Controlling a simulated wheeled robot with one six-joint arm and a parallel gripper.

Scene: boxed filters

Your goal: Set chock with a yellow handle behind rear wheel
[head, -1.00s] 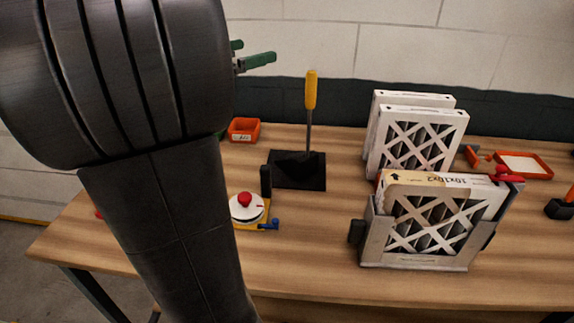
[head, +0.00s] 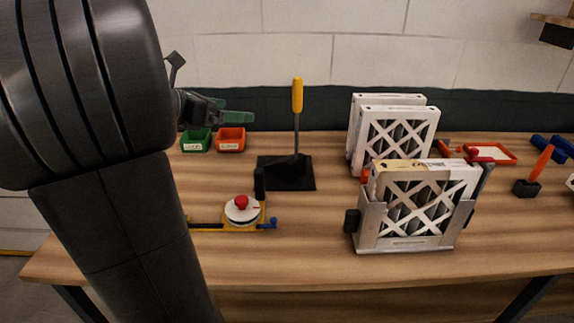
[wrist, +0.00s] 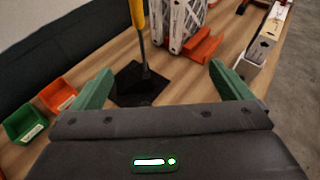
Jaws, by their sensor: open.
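The chock shows as a dark wedge-like block (head: 291,166) on a black mat (head: 303,184), with a grey rod rising to an upright yellow handle (head: 297,95). In the wrist view the yellow handle (wrist: 137,14) rises beyond the fingers, near the middle. My gripper (head: 238,118) has green fingers and is left of the rod, below the yellow handle's height. It is open and empty, with its fingers (wrist: 159,68) wide apart in the wrist view. I cannot make out a rear wheel in these frames.
A metal holder (head: 405,245) with a boxed filter stands right of the mat; more filters (head: 396,140) stand behind it. Green (head: 196,141) and orange (head: 230,140) bins sit at the back left. A red-knobbed yellow device (head: 242,209) is in front. An orange-handled block (head: 534,175) stands right.

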